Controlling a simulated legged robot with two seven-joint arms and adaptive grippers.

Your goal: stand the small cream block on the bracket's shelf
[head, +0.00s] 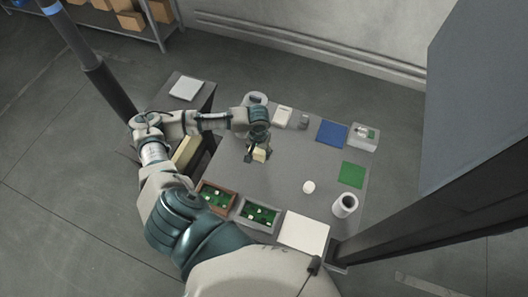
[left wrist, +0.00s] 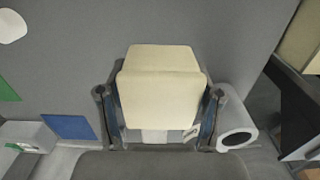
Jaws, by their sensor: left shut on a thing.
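My left gripper (head: 257,146) is shut on the small cream block (head: 260,155) over the grey table. In the left wrist view the cream block (left wrist: 160,85) fills the middle, with a finger of my left gripper (left wrist: 159,112) on each side. The block hides part of a white item (left wrist: 160,136) beyond it. I cannot tell for certain which thing is the bracket or its shelf. My right gripper does not show.
The table (head: 285,170) holds a blue mat (head: 331,134), a green mat (head: 351,175), a white cylinder (head: 345,205), a round white item (head: 308,187) and a grey box (head: 363,138). Two green-floored trays (head: 238,215) stand at the near edge.

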